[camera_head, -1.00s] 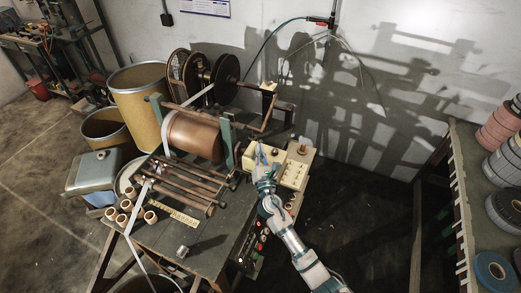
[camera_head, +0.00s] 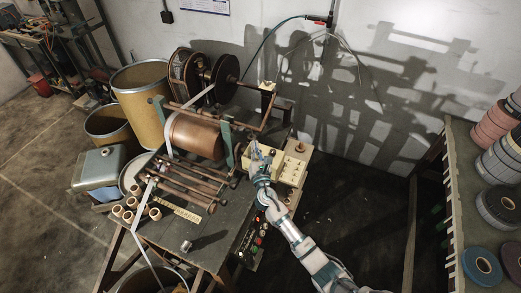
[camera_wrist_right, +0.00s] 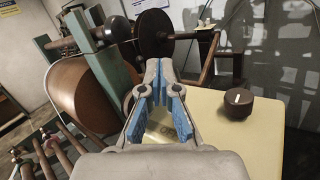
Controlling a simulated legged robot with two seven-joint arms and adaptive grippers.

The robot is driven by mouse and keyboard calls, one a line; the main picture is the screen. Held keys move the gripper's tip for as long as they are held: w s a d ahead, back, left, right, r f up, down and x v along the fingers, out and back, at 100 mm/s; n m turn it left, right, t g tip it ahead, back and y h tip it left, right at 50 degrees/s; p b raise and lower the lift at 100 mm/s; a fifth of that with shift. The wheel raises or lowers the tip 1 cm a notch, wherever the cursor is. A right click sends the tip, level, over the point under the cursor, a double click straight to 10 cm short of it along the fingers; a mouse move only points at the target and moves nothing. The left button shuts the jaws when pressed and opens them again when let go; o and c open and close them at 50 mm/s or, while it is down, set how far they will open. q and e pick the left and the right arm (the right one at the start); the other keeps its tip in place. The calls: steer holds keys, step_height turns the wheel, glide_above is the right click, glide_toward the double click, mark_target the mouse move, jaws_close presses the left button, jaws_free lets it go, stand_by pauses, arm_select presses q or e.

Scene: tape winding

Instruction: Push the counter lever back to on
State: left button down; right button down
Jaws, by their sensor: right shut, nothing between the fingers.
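The cream counter box (camera_head: 288,172) sits at the right end of the winding bench. A dark round knob (camera_wrist_right: 238,104) stands on its cream top in the right wrist view. My right gripper (camera_head: 257,152) is over the left part of this box, its fingers pointing toward the winder. In the right wrist view the blue-padded fingers (camera_wrist_right: 161,70) come together at the tips and hold nothing. I cannot make out the counter lever; the fingers and palm cover part of the box top. Whether the fingers touch anything is unclear. My left gripper is out of view.
The copper drum (camera_head: 196,136) and dark reels (camera_head: 223,78) stand left of and behind the gripper. Metal rods (camera_head: 180,180) lie across the bench front. A shelf with tape rolls (camera_head: 483,265) is at the right. Dark open floor lies between bench and shelf.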

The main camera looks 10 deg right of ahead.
steer(key=shift+w+a, duration=0.1)
steer(key=s+f, duration=0.2)
steer(key=s, duration=1)
steer(key=shift+w, duration=0.1)
